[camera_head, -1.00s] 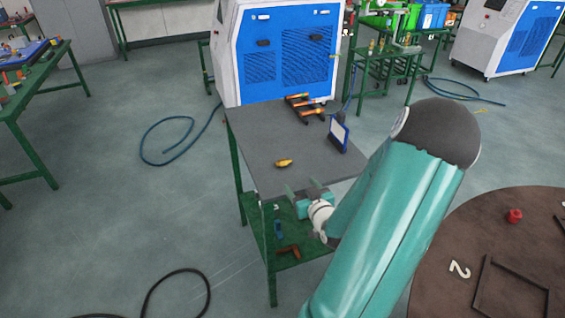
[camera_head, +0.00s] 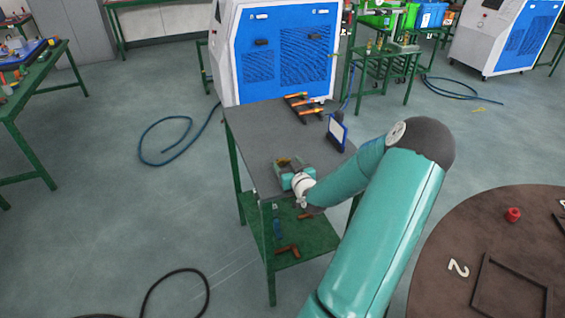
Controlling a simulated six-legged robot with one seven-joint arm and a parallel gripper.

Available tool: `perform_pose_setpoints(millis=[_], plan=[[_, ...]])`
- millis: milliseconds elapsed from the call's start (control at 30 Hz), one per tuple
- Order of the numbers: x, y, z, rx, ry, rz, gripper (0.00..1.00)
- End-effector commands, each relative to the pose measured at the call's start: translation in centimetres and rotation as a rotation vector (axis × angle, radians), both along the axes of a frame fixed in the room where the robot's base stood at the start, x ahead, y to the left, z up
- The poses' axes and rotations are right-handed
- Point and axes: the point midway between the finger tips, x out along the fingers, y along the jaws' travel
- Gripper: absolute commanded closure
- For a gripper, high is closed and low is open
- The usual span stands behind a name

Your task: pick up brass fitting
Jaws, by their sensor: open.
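The brass fitting (camera_head: 283,161) is a small yellow piece on the grey top of the green-legged table (camera_head: 262,130). It is partly hidden behind my gripper (camera_head: 292,164). My gripper is open, with its fingers reaching over the table top close to the fitting. The view does not show clearly whether the fitting lies between the fingers or whether they touch it.
Orange-and-black tools (camera_head: 303,106) and a blue-framed panel (camera_head: 337,131) stand farther back on the table. A blue and white machine (camera_head: 285,50) stands behind. The lower shelf (camera_head: 310,236) holds brown parts. A round brown table (camera_head: 440,270) is at right.

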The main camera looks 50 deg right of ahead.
Motion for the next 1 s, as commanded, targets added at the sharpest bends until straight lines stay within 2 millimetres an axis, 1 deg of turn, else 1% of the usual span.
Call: perform_pose_setpoints(millis=[33,100,300,467,500,567,867,1000], plan=[[0.46,-0.20,-0.07,0.000,-0.001,0.001,0.32],[0.72,-0.38,-0.11,0.000,-0.001,0.000,0.32],[0.72,-0.39,-0.10,0.001,-0.001,0.000,0.32],[0.71,-0.40,-0.10,0.001,-0.001,0.000,0.64],[0.70,-0.39,-0.10,0.001,-0.001,0.000,0.72],[0.71,-0.38,-0.11,0.001,-0.001,0.000,0.82],[0.71,-0.40,0.02,-0.001,-0.001,0.000,0.82],[0.70,-0.42,0.58,-0.002,0.000,0.000,0.82]])
